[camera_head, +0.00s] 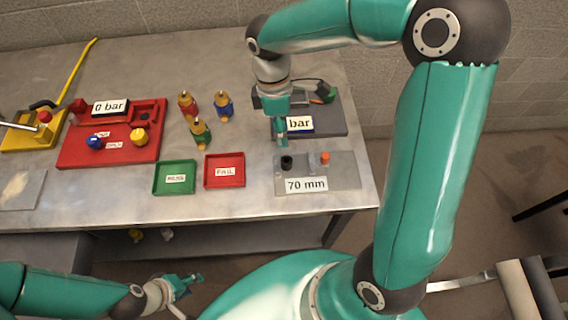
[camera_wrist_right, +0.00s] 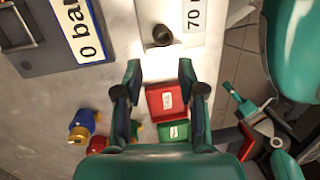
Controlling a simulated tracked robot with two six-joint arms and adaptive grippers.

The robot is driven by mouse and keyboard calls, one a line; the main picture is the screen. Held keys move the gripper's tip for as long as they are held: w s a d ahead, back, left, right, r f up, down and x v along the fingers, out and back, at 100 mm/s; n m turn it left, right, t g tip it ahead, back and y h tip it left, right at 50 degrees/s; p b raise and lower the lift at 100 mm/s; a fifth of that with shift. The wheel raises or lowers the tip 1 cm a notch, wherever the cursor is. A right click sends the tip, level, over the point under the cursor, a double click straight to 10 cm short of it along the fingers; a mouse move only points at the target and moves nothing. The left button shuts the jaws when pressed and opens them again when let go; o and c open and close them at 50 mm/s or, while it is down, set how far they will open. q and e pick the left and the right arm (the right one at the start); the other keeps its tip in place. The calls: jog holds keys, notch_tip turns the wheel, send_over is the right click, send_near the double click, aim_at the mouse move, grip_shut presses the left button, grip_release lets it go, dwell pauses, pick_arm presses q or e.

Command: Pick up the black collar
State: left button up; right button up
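The black collar (camera_head: 286,162) stands on a grey plate (camera_head: 345,178) marked "70 mm", near the table's right front edge. In the right wrist view the black collar (camera_wrist_right: 162,36) lies just beyond the fingertips, roughly centred between them, with a dark hole in its top. My right gripper (camera_head: 281,142) points down just behind the collar in the head view. In the right wrist view the right gripper (camera_wrist_right: 160,70) has its fingers apart and nothing between them. My left gripper (camera_head: 187,284) is low in front of the table; its finger opening is too small to judge.
An orange collar (camera_head: 325,157) stands right of the black one. Behind is a dark block with a "bar" label (camera_head: 300,123). Red (camera_head: 240,182) and green (camera_head: 158,190) trays lie left. Several coloured fittings (camera_head: 201,136) and a red fixture (camera_head: 75,155) stand farther left.

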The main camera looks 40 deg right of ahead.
jog(key=b, duration=0.3)
send_over(286, 159)
jog(key=f, duration=0.4)
jog(key=shift+w+d+f, duration=0.1)
jog(key=shift+w+f, duration=0.1)
jog(key=shift+w, duration=0.15)
jog(key=shift+w+f, duration=0.1)
jog(key=shift+f, duration=0.15)
jog(key=f+b, duration=0.4)
jog(key=shift+s+f+b, duration=0.35)
jog(key=shift+f, duration=0.05)
jog(key=shift+r, duration=0.1)
grip_shut()
jog(key=shift+r, duration=0.1)
